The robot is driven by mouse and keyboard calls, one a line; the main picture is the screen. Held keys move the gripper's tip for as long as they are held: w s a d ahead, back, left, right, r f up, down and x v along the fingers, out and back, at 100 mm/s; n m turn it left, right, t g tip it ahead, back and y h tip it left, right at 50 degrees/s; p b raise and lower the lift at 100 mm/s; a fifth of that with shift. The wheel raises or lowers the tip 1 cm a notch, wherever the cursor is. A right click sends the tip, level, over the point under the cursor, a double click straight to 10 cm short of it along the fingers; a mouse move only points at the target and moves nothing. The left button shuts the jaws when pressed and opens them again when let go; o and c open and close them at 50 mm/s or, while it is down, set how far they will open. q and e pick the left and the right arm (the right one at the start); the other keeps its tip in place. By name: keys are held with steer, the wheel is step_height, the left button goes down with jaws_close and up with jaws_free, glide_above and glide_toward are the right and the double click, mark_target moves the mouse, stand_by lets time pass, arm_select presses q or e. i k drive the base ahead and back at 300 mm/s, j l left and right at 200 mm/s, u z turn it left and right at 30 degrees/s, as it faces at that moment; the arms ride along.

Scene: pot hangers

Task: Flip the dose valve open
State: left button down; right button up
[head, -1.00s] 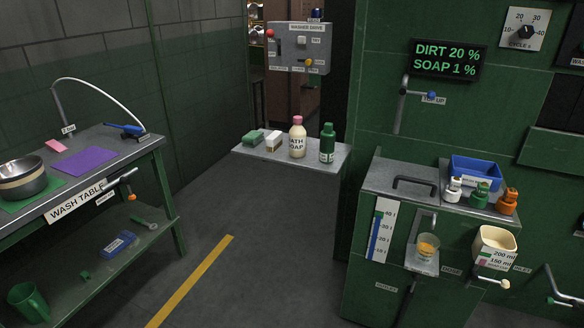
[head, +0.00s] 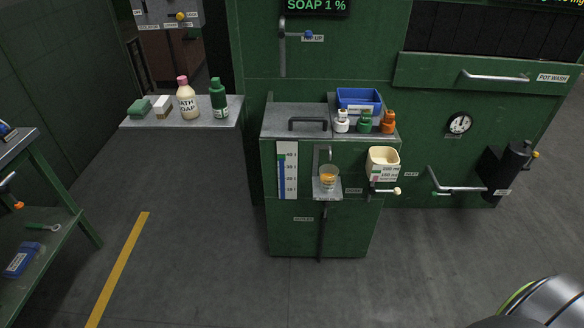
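A cream dosing cup (head: 383,161) with ml markings is mounted on the right front of the green cabinet. Just below it a small lever valve (head: 385,190) with a pale round knob sticks out to the right, roughly level; I take it as the dose valve, though its label is too small to read. A clear cup with orange-yellow contents (head: 328,177) sits on a small shelf to its left. Neither gripper is in view. A silver rounded part with a green rim, probably mine, shows at the bottom right.
The cabinet (head: 318,235) has a black handle, a blue bin (head: 358,100) and small white, green and orange bottles on top. A shelf (head: 182,120) with soap bottles juts out left. Pipe handles (head: 455,190) stand out at right. The floor in front is clear.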

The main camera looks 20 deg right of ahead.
mark_target(397, 191)
steer(key=z, duration=1.55)
